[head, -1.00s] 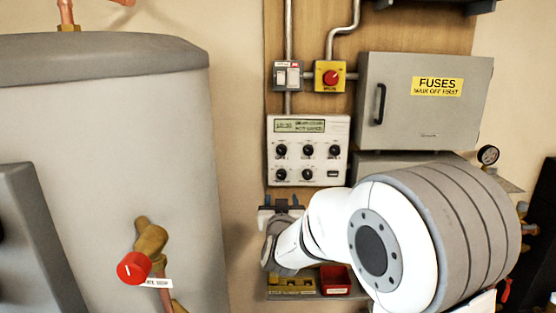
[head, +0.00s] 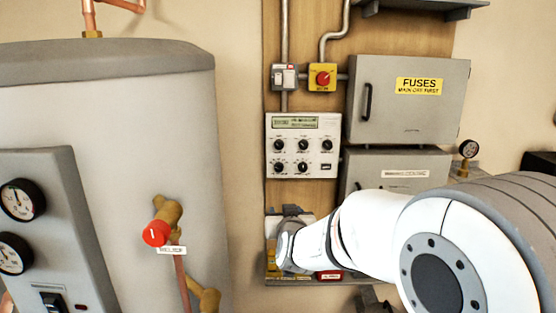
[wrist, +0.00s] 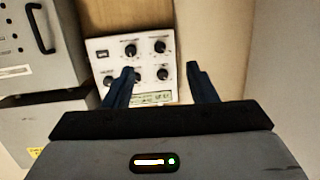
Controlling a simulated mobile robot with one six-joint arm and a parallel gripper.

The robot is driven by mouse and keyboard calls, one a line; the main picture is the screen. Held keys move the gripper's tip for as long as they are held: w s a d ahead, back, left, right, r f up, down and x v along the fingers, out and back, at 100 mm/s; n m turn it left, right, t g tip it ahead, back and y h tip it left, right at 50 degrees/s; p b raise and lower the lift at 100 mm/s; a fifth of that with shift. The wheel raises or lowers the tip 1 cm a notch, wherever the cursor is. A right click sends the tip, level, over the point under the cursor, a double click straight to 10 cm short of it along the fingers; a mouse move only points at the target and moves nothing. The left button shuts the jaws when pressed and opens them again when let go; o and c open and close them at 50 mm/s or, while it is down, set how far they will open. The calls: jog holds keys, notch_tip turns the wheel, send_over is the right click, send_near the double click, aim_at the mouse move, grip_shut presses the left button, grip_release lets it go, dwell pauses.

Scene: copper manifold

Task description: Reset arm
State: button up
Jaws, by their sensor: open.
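My gripper (wrist: 160,75) is open and empty in the wrist view, its two dark fingers apart. Beyond the fingers is a white control panel (wrist: 112,50) with several black knobs and a small display, upside down in that view. In the head view my arm reaches in from the lower right, and the gripper end (head: 290,232) is below the control panel (head: 303,150), in front of a low shelf. The fingers are mostly hidden there by my wrist. I cannot tell the exact gap between the fingers and the panel.
A grey fuse box (head: 405,100) hangs right of the panel, with a second grey box (head: 400,168) below it. A yellow box with a red knob (head: 322,77) sits above. A grey tank (head: 120,110) and red-handled valve (head: 156,233) stand left, beside a gauge panel (head: 55,220).

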jog(key=s+d+f+g, duration=0.2)
jog(key=s+d+g, duration=0.2)
jog(key=s, duration=0.6)
jog(key=s+d+f+g+h, duration=0.1)
jog(key=s+d+f+g, duration=0.2)
jog(key=s, duration=0.8)
jog(key=s+d+f+g, duration=0.2)
jog(key=s+d+g, duration=0.3)
jog(key=s, duration=0.5)
jog(key=shift+s+d+f+m+g, duration=0.2)
jog(key=shift+d+f+m+g, duration=0.15)
jog(key=shift+d, duration=0.3)
